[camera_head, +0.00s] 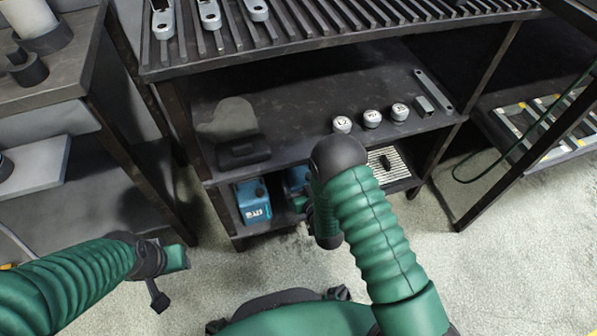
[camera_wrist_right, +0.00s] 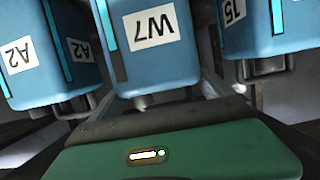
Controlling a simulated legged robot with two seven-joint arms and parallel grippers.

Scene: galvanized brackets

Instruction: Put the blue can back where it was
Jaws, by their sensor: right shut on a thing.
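A blue can (camera_head: 252,203) with a white label stands on the lower shelf at its left end. A second blue can (camera_head: 295,178) is mostly hidden behind my right arm. My right gripper (camera_head: 299,204) is low at the shelf's front edge, partly covered by my forearm. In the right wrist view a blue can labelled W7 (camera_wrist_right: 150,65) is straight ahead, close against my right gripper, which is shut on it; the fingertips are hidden. Blue cans labelled A2 (camera_wrist_right: 45,55) and 15 (camera_wrist_right: 265,30) flank it. My left gripper (camera_head: 160,280) hangs over the floor, away from the shelves.
The middle shelf (camera_head: 300,95) holds a dark block (camera_head: 243,152), several round silver-topped pieces (camera_head: 372,118) and a metal bracket (camera_head: 434,91). A slatted top shelf is above it. A light ribbed tray (camera_head: 395,163) lies right of my forearm. The floor in front is clear.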

